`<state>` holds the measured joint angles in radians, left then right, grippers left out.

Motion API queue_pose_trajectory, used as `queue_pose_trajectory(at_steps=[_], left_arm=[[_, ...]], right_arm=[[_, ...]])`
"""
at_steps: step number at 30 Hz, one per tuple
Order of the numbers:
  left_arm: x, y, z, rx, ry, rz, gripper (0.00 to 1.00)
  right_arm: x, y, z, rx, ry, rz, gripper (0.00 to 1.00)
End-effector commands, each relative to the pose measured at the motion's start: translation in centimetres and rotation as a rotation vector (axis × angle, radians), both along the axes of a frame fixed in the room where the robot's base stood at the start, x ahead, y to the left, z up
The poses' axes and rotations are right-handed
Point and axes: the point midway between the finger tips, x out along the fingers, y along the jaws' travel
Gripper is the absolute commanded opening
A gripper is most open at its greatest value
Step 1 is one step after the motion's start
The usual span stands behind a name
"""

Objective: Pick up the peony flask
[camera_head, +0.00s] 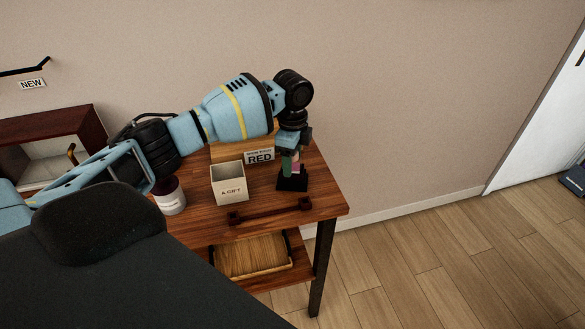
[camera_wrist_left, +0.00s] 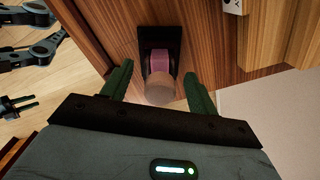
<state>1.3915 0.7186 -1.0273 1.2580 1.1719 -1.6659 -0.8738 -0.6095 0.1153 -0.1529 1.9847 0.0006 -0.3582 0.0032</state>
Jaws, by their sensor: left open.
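The flask (camera_wrist_left: 161,62) has pink-purple contents and a pale round stopper that faces the left wrist camera. It stands on a black base (camera_head: 292,185) near the right end of the wooden table. In the head view the pink flask (camera_head: 297,167) is partly hidden by a green finger. My left gripper (camera_wrist_left: 158,76) is open, pointing down, with one green finger on each side of the flask. In the head view my left gripper (camera_head: 291,160) is over the base.
A white open box marked A GIFT (camera_head: 229,184) stands left of the flask. A wooden block with a RED sign (camera_head: 259,157) is behind, a jar (camera_head: 171,200) farther left. A dark handle-like bar (camera_head: 270,212) lies at the table front. A tray (camera_head: 252,255) sits on the lower shelf.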

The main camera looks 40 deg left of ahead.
Motion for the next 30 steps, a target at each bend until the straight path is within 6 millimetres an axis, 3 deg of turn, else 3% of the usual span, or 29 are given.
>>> queue_pose_trajectory(at_steps=[7, 20, 30], left_arm=[[0.03, -0.02, -0.07, -0.001, -0.001, 0.000, 0.58], [0.02, -0.04, -0.06, -0.001, -0.001, -0.001, 0.02], [0.06, -0.04, 0.23, -0.001, -0.003, 0.000, 0.00]], right_arm=[[0.06, 0.17, 0.05, 0.004, -0.001, -0.006, 0.36], [0.04, 0.10, 0.03, 0.003, 0.000, -0.003, 0.36], [0.02, -0.10, 0.01, -0.003, -0.001, 0.003, 0.36]])
